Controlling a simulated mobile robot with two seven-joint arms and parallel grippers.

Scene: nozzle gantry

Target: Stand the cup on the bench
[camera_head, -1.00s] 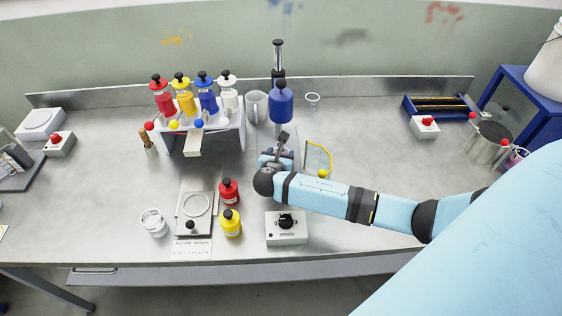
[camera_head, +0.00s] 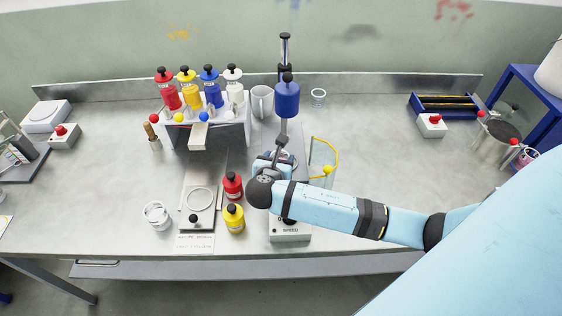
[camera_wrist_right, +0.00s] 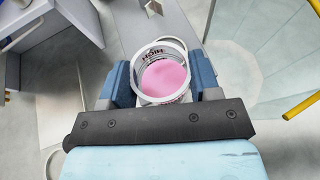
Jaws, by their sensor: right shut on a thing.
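The cup (camera_wrist_right: 163,77) is white with dark lettering and holds pink content. In the right wrist view it sits between the two blue fingers of my right gripper (camera_wrist_right: 163,88), which is shut on it. In the head view my right gripper (camera_head: 272,163) is low in front of the mixer with the blue motor (camera_head: 286,98), and the cup is hidden by the wrist. I cannot tell whether the cup's base touches anything. The bench (camera_head: 375,160) is grey metal. My left gripper is not in view.
A guard with a yellow frame (camera_head: 334,146) stands right of my gripper. The red bottle (camera_head: 233,186) and yellow bottle (camera_head: 234,219) are close on the left, and a speed box (camera_head: 290,234) is in front. The bench's right half is mostly clear.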

